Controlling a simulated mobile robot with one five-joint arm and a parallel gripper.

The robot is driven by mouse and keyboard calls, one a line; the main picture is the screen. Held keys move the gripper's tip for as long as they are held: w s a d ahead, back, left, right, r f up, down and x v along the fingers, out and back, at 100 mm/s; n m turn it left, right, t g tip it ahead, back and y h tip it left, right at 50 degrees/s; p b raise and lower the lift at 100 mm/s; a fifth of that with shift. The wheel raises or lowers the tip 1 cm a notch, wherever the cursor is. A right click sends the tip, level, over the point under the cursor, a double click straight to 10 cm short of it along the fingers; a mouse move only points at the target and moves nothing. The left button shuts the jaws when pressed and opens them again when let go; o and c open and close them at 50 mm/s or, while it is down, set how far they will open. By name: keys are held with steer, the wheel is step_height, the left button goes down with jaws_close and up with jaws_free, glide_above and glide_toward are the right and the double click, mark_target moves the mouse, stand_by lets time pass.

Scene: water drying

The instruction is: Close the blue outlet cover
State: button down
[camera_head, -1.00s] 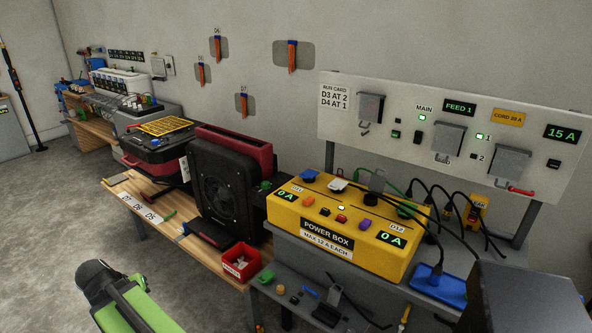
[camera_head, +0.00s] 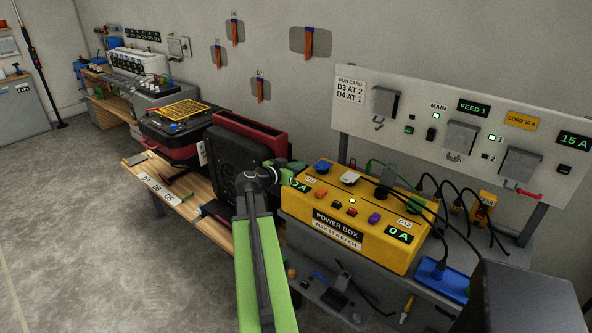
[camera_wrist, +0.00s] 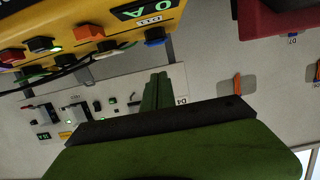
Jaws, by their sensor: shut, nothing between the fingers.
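The blue outlet cover (camera_head: 322,166) is on the top left of the yellow power box (camera_head: 345,240), beside a white cover (camera_head: 350,178). I cannot tell how far it is tilted. In the wrist view, which is upside down, the blue cover (camera_wrist: 155,37) sticks out from the box edge near the D11 label. My gripper (camera_head: 298,167) is shut and empty, just left of the blue cover and apart from it in the head view. In the wrist view my green fingers (camera_wrist: 160,92) are together, with a gap between them and the cover.
The black fan-like unit with a red back (camera_head: 250,135) stands close behind and left of my gripper. Black cords rise from the right of the box. A grey panel with outlet covers (camera_head: 460,135) stands behind it.

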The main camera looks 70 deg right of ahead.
mark_target(316, 168)
steer(key=b+x, duration=0.1)
steer(key=x, duration=0.5)
steer(key=shift+d+f, duration=0.1)
steer(key=f+b, duration=0.1)
steer(key=d+f+b, duration=0.1)
steer(key=shift+s+f+b, duration=0.1)
steer(key=shift+f+b, duration=0.2)
steer(key=shift+b, duration=0.1)
steer(key=shift+s+d+f+b, duration=0.1)
steer(key=shift+d+f+b, duration=0.15)
steer(key=shift+f+b, duration=0.05)
steer(key=shift+d+f+b, duration=0.1)
steer(key=shift+f+b, duration=0.65)
steer(key=shift+r, duration=0.2)
